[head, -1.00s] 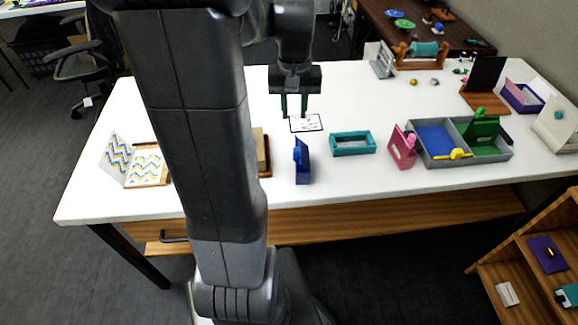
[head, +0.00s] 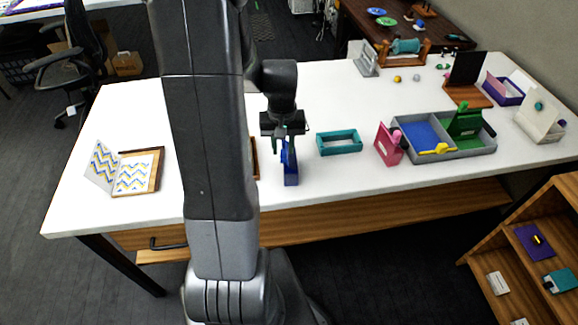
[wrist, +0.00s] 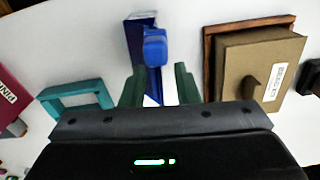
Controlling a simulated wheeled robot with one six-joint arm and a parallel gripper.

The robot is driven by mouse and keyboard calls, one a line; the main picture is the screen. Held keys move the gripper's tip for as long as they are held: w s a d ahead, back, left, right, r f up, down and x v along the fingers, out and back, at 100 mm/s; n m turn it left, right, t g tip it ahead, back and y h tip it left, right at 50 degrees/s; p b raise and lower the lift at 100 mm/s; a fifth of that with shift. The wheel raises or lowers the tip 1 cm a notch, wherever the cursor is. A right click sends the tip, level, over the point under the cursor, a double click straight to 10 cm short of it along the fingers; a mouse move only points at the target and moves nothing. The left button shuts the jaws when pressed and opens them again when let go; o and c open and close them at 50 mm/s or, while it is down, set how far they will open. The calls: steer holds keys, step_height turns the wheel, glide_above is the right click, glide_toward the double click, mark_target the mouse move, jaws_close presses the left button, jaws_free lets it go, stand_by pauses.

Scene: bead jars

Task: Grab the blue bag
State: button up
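The blue bag (head: 291,178) stands upright near the front edge of the white table, left of the teal open box. My gripper (head: 285,146) is right above it and hides its upper part in the head view. In the wrist view the blue bag (wrist: 155,48) shows ahead of my gripper (wrist: 160,75), its rounded top part lined up with the gap between the two green fingers. The fingers are spread, one on each side of the bag's line. I cannot tell whether either touches it.
A teal box (head: 339,152) and a pink bag (head: 386,152) stand to the right. A grey divided tray (head: 455,152) is further right. A tan box labelled on its front (wrist: 240,72) lies close by in the wrist view.

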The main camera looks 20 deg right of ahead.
jaws_close()
steer(key=shift+r, duration=0.1)
